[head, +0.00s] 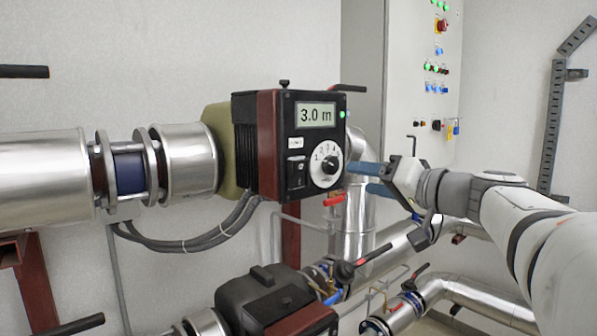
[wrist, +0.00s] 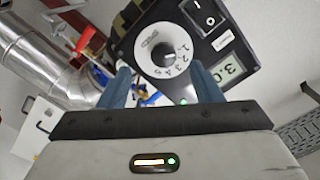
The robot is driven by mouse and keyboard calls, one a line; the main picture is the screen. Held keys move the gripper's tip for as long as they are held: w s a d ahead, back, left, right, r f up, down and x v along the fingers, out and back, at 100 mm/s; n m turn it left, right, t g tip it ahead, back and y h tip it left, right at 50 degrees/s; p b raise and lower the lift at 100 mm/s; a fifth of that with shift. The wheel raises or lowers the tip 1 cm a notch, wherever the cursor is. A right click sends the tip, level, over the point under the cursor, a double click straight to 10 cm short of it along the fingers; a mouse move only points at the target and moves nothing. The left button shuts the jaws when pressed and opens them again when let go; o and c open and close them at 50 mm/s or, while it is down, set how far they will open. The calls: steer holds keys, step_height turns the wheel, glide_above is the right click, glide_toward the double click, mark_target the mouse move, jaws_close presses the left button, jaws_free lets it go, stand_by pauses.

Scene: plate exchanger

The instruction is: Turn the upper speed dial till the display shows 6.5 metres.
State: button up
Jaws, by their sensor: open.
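The upper speed dial (head: 327,167) is a white disc with numbers and a black knob in its middle, on the dark front of the upper pump unit. The dial also shows in the wrist view (wrist: 150,62). The display (head: 315,115) above it reads 3.0 m; it is partly cut off in the wrist view (wrist: 230,70). My gripper (head: 358,177) is open and empty, just right of the dial in the head view. In the wrist view its blue fingers (wrist: 160,76) stand apart, with the knob between and beyond them. I cannot tell whether they touch the dial.
A black rocker switch (head: 297,169) sits left of the dial. A red valve handle (head: 334,200) is just below the unit. A lower pump (head: 268,295) and silver pipes (head: 375,255) lie below. A control cabinet (head: 400,90) stands behind on the right.

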mark_target(334, 167)
steer(key=p+x, duration=0.1)
steer(key=x, duration=0.2)
steer(key=r+p+x, duration=0.1)
steer(key=p+x, duration=0.1)
steer(key=x, duration=0.1)
steer(key=shift+w+d+r, duration=0.1)
steer(key=shift+w+r, duration=0.1)
steer(key=shift+w, duration=0.1)
steer(key=shift+w+a+f, duration=0.1)
steer(key=shift+w+a, duration=0.3)
steer(key=shift+w, duration=0.2)
steer(key=shift+c, duration=0.5)
